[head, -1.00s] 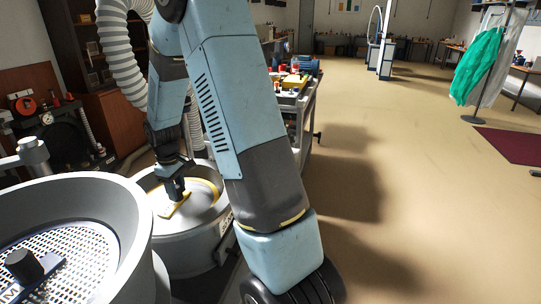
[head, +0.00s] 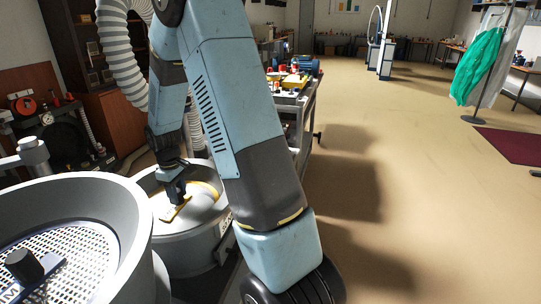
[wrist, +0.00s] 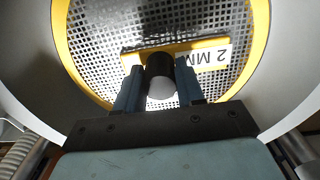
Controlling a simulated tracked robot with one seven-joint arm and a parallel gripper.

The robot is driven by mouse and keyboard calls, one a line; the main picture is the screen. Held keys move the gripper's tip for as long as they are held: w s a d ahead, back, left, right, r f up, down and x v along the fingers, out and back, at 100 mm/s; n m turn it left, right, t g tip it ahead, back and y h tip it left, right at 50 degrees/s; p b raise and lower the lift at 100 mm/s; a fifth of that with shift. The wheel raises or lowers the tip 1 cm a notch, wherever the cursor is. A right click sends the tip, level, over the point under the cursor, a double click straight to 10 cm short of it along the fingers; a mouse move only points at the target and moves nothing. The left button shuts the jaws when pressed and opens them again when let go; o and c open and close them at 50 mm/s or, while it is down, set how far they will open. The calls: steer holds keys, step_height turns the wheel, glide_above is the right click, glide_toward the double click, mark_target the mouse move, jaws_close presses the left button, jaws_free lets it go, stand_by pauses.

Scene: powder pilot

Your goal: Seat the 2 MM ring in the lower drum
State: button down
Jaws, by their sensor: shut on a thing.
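The 2 MM ring has a yellow rim, a grey mesh and a yellow bar with a white "2 MM" label. It fills the upper wrist view (wrist: 258,38); in the head view the ring (head: 208,190) shows inside the lower drum. My gripper (wrist: 160,88) is shut on the black knob on the ring's bar; in the head view my gripper (head: 174,196) reaches down into the drum. The lower drum (head: 190,250) is a grey round tub; its pale wall also shows around the ring in the wrist view (wrist: 290,75). I cannot tell whether the ring rests on a seat.
A second, larger grey drum (head: 137,228) with a mesh, a black knob and a blue-edged bar stands at the front left. A loaded cart (head: 308,115) stands behind my arm. A ribbed hose (head: 115,55) hangs behind the drums.

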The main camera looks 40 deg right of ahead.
steer(key=shift+f, duration=0.4)
steer(key=c, duration=0.6)
jaws_free()
steer(key=shift+c, duration=1.4)
steer(key=shift+r, duration=5.75)
